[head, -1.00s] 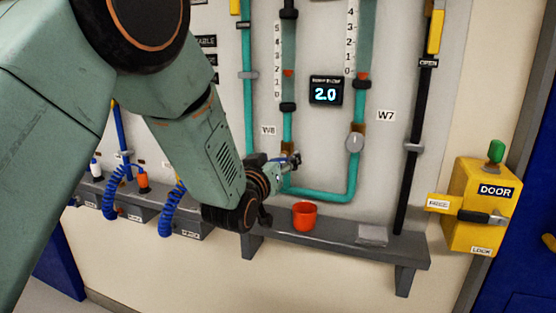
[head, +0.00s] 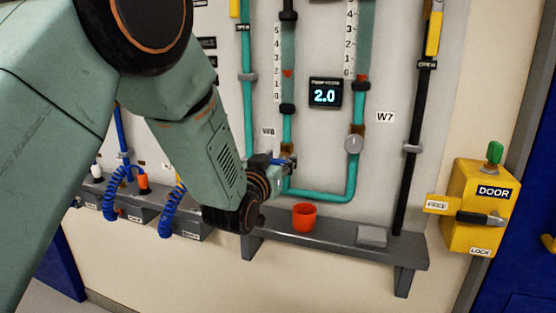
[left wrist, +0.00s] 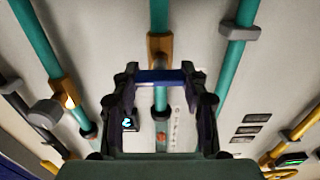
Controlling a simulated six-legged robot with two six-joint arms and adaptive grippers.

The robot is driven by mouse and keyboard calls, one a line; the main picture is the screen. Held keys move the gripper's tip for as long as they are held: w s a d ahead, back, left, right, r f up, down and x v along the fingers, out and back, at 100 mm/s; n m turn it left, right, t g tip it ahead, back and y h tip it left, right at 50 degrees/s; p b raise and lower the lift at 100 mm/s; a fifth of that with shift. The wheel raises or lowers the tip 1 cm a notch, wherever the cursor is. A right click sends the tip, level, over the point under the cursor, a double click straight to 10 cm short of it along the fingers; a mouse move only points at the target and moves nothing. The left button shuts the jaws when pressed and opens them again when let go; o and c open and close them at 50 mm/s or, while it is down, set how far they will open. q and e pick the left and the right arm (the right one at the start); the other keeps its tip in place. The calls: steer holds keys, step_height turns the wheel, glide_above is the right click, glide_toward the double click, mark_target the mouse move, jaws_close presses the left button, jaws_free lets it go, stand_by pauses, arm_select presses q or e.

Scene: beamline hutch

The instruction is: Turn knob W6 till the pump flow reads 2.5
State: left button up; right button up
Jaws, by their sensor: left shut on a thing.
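The label W6 (head: 268,131) marks the middle teal pipe in the head view. The pump flow display (head: 325,93) reads 2.0. Its lit face also shows partly in the left wrist view (left wrist: 128,124). My right gripper is in neither view.
Knob W7 (head: 354,144), grey and round, sits on the pipe to the right. A grey shelf (head: 330,239) below holds a red cup (head: 304,216) and a grey block (head: 372,236). A yellow door box (head: 476,206) is at the far right.

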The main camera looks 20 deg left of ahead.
arm_select(q)
steer(key=shift+m, duration=0.4)
steer(key=o, duration=1.2)
steer(key=shift+c, duration=0.2)
steer(key=shift+s, duration=0.1)
steer(key=s, duration=1.1)
steer(key=shift+s+a, duration=0.15)
steer(key=shift+s, duration=0.25)
steer(key=shift+f, duration=0.1)
